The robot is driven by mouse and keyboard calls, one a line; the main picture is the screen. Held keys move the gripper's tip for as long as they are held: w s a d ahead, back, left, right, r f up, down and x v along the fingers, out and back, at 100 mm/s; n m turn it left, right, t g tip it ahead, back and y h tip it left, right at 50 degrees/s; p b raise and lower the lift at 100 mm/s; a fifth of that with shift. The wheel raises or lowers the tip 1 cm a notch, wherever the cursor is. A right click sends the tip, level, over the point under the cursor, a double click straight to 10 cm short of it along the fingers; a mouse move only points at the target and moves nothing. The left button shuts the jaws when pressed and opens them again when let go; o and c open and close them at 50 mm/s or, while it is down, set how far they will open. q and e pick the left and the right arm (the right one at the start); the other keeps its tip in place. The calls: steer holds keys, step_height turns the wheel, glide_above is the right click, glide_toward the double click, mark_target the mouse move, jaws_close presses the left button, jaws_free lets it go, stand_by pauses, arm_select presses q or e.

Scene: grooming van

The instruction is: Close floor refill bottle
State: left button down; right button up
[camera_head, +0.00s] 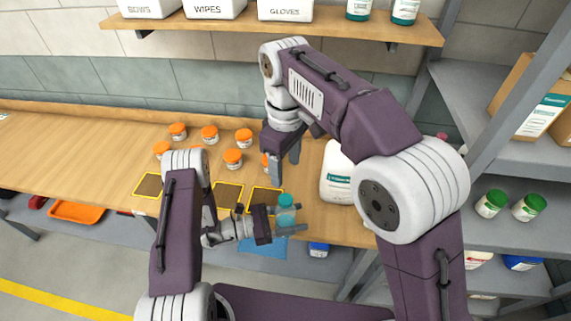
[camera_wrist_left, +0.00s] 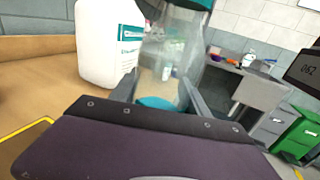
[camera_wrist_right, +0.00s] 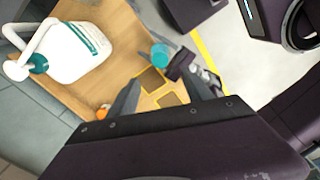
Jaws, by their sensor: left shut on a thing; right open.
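A clear bottle with a teal top (camera_wrist_left: 172,60) is between the fingers of my left gripper (camera_wrist_left: 160,95), with a teal patch low on it. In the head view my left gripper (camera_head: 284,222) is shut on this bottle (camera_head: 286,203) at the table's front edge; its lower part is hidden. In the right wrist view the bottle (camera_wrist_right: 160,54) shows from above as a teal disc, apart from my right gripper. My right gripper (camera_head: 281,165) is open and empty above the table behind it, fingers pointing down; it also shows in its wrist view (camera_wrist_right: 160,95).
A large white jug (camera_head: 337,178) with a teal label stands right of my grippers; its white spout and teal collar (camera_wrist_right: 38,63) show in the right wrist view. Several orange-lidded jars (camera_head: 209,134) stand at the back left. Yellow-edged mats (camera_head: 228,194) lie in front.

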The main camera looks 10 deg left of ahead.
stand_by(0.4)
steer(key=d+f+m, duration=0.7)
steer(key=d+f, duration=0.2)
steer(key=d, duration=0.4)
steer(key=s+d+f+m+t, duration=0.1)
steer(key=s+d+f+m, duration=0.5)
steer(key=s+d+f, duration=0.2)
steer(key=s+d, duration=0.2)
steer(key=d, duration=0.1)
steer(key=shift+d+f+m, duration=0.25)
steer(key=shift+d+m, duration=0.1)
steer(key=shift+m, duration=0.05)
